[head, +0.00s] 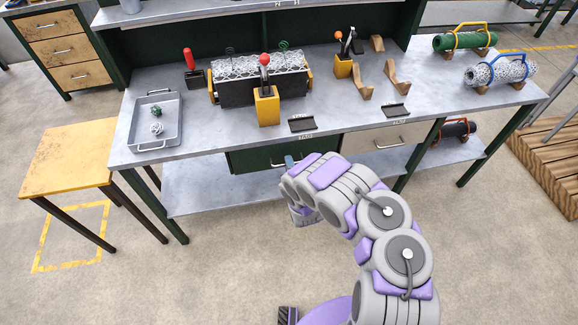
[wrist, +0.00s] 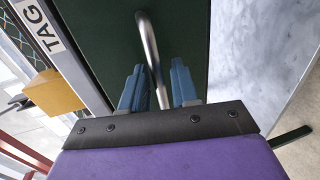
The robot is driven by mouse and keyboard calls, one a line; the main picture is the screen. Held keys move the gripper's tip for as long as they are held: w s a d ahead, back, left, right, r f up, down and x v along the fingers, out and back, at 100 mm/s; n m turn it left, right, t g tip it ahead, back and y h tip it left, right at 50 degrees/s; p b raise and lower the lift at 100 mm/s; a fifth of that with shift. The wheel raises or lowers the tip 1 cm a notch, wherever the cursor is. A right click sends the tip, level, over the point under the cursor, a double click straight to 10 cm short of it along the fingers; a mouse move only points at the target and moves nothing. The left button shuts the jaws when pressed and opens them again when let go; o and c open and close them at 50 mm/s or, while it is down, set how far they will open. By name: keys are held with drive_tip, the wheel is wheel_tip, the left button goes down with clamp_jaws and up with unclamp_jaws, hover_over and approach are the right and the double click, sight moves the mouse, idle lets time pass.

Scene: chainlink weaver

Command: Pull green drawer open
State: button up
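The green drawer (head: 250,159) sits under the workbench top, left of a cream drawer. Its front looks flush with the bench, and my arm hides its right part. In the wrist view the dark green drawer front (wrist: 185,30) fills the upper middle. Its curved metal handle (wrist: 149,50) runs down between my two blue fingers. My gripper (wrist: 158,80) is open around the handle, with gaps visible on both sides of the bar. In the head view only a bit of blue finger (head: 289,160) shows at the drawer; my wrist covers the rest.
The cream drawer (head: 372,144) is right of the green one. A grey lower shelf (head: 215,187) runs beneath. The benchtop carries a grey tray (head: 173,135), a mesh roll (head: 258,66) and a yellow block (head: 266,107). A yellow stool (head: 68,155) stands left. Floor in front is clear.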

drive_tip(key=shift+w+f, duration=0.1)
drive_tip(key=shift+w, duration=0.2)
drive_tip(key=shift+c, duration=0.2)
clamp_jaws()
drive_tip(key=shift+s, duration=0.1)
